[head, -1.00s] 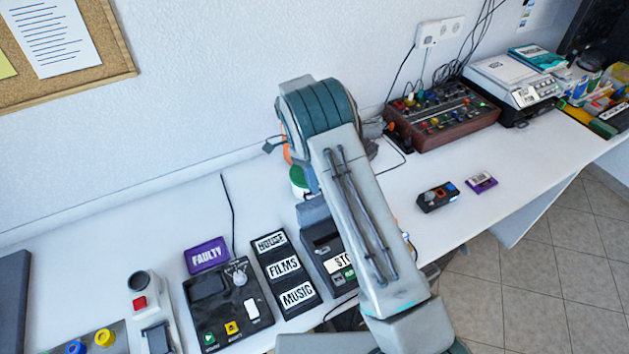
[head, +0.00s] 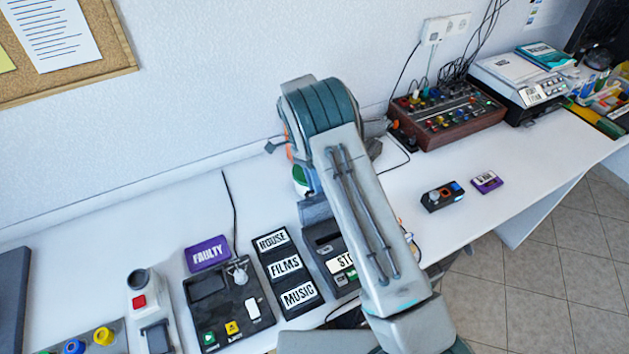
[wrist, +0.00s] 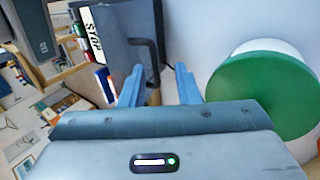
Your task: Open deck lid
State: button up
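The deck, a dark grey box with a white label starting "STO" (head: 320,240), stands on the table and is partly hidden behind my arm in the head view. In the wrist view the deck (wrist: 118,22) fills the upper middle, with its "STOP" label at the left side and a black bent handle (wrist: 152,55) on its face. My gripper (wrist: 158,80) has two blue fingers spread apart, with the handle's lower end showing between them. I cannot tell whether they touch it. The head view hides my gripper behind my arm.
A green-and-white round thing (wrist: 262,92) is close at the gripper's right. Left of the deck are a HOUSE/FILMS/MUSIC rack (head: 284,270), a player panel (head: 228,305) and a purple FAULTY tray (head: 207,253). A small black device (head: 442,197) and purple cassette (head: 486,182) lie right.

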jog(key=shift+r, duration=0.2)
jog(key=v, duration=1.3)
jog(key=shift+w+a+r+b, duration=0.2)
jog(key=shift+w+b, duration=0.1)
jog(key=shift+b, duration=0.1)
